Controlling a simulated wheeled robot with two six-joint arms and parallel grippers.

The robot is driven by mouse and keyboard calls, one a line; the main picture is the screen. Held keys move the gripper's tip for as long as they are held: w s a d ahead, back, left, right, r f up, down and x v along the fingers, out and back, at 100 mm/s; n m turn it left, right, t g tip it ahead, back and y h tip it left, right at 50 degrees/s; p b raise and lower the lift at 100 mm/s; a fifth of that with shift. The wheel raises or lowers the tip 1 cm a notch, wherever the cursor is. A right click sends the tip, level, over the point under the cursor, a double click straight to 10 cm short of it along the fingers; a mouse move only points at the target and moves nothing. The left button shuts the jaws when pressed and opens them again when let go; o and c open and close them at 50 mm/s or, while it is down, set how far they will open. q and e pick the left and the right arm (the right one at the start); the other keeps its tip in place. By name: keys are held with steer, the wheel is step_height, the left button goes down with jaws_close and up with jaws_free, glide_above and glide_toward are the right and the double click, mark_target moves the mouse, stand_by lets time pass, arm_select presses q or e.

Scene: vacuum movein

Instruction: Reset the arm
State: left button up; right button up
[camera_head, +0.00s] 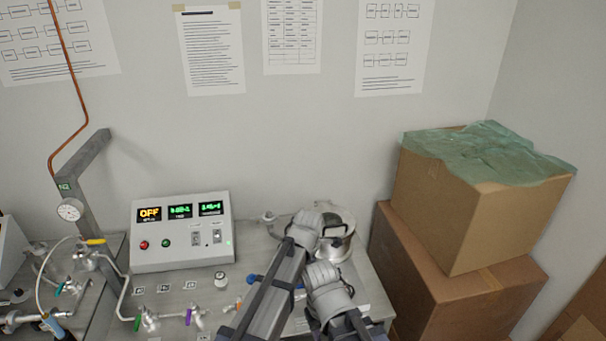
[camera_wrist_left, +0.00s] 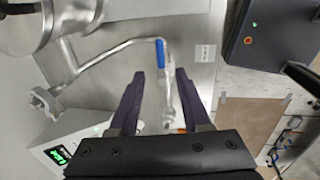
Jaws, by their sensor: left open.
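My left gripper (camera_wrist_left: 160,85) is open in the left wrist view, its two dark fingers spread apart. A metal valve and pipe with a blue handle (camera_wrist_left: 158,52) shows beyond and between the fingers; nothing is seen gripped. In the head view my left arm's grey links (camera_head: 285,285) rise from the bottom centre and fold over the right part of the metal bench; its fingers are hidden there. My right gripper is in neither view.
A control box (camera_head: 182,232) reading OFF stands on the metal bench (camera_head: 255,250), behind several small valves. A steel vessel (camera_head: 340,240) is close behind my arm. Stacked cardboard boxes (camera_head: 470,215) stand at right. A gauge post (camera_head: 85,190) stands left.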

arm_select(q)
steer(key=s+a+m+g, duration=0.1)
steer(key=s+a+m, duration=1.4)
steer(key=a+m, duration=0.4)
steer(key=s+d+f+m+b, duration=0.2)
steer(key=s+d+f+b, duration=0.1)
steer(key=d, duration=0.3)
steer(key=s+d+f+m+g+b, duration=0.1)
steer(key=s+d+f+m+b, duration=0.1)
steer(key=d, duration=0.4)
step_height(320, 180, down, 2)
steer(key=shift+s+f+m+y+b, duration=0.15)
steer(key=shift+s+m+y+b, duration=0.3)
steer(key=shift+b, duration=0.55)
